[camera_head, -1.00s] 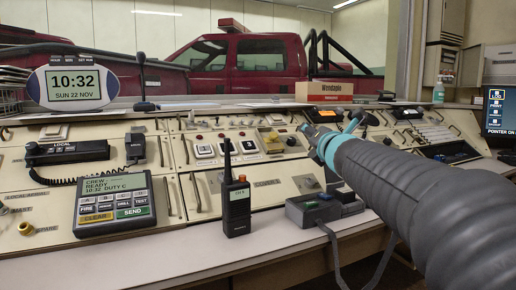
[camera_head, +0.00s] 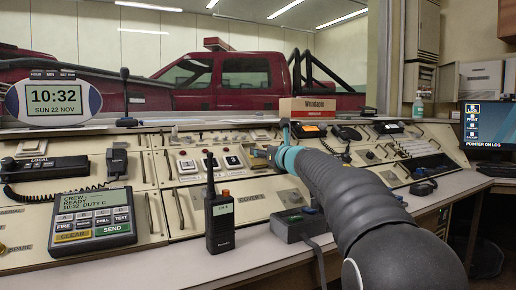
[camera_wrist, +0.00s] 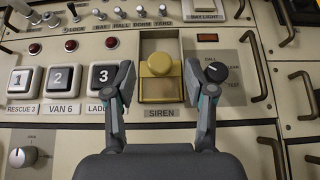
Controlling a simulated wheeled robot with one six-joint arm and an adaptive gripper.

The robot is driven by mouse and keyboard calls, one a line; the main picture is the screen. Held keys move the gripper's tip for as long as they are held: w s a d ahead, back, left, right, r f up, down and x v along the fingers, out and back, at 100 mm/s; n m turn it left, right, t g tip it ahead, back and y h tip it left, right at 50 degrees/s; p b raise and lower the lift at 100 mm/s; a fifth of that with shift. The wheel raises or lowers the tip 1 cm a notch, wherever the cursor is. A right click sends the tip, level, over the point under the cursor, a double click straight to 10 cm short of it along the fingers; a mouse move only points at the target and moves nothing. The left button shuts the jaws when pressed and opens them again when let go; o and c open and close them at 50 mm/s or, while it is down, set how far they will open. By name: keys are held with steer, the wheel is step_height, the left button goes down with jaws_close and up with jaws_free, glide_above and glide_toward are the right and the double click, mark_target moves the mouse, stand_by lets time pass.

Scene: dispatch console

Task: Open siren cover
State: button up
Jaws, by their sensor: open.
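The siren unit shows in the wrist view as a yellow round knob (camera_wrist: 159,64) above a yellow block (camera_wrist: 161,90), set in a tan upright plate over the SIREN label. Which part is the cover's free edge is unclear. My gripper (camera_wrist: 158,72) is open, one finger on each side of the siren unit in the picture, with nothing between the pads that I can see held. Contact and height above the panel cannot be told. In the head view my gripper (camera_head: 266,151) is at the console's middle, and my wrist hides much of the siren area.
A black rotary knob (camera_wrist: 215,71) and a metal handle (camera_wrist: 258,66) lie to the right. A walkie-talkie (camera_head: 219,222) and a grey box (camera_head: 297,226) stand on the front ledge.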

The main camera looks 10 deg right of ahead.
steer(key=shift+p+x, duration=0.35)
steer(key=shift+x, duration=1.75)
jaws_close()
